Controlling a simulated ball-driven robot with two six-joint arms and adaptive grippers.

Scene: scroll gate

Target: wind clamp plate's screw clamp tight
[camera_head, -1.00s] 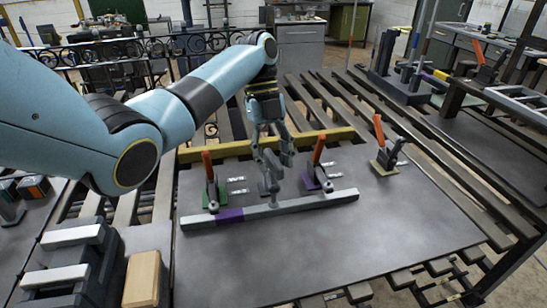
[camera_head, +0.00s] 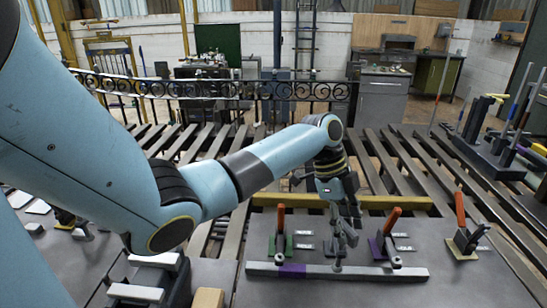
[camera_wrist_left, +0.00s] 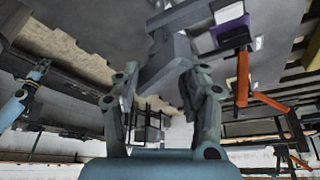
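The clamp plate (camera_head: 400,290) is a flat grey sheet. A pale bar (camera_head: 385,273) with a purple section (camera_head: 292,271) lies across it. The small grey screw clamp (camera_head: 337,250) stands behind the bar, between the green-based clamp (camera_head: 280,244) and the purple-based clamp (camera_head: 385,247), both with orange handles. My left gripper (camera_head: 346,235) points down right over the screw clamp and partly hides it. In the left wrist view the fingers (camera_wrist_left: 160,85) stand apart, with a grey block (camera_wrist_left: 168,62) at their tips; contact is unclear. My right gripper is out of view.
A clamp on a yellowish base (camera_head: 466,241) with an orange handle stands at the right of the plate. A yellow strip (camera_head: 385,203) edges the plate's back. Dark slats (camera_head: 395,165) lie beyond. The plate's front is clear.

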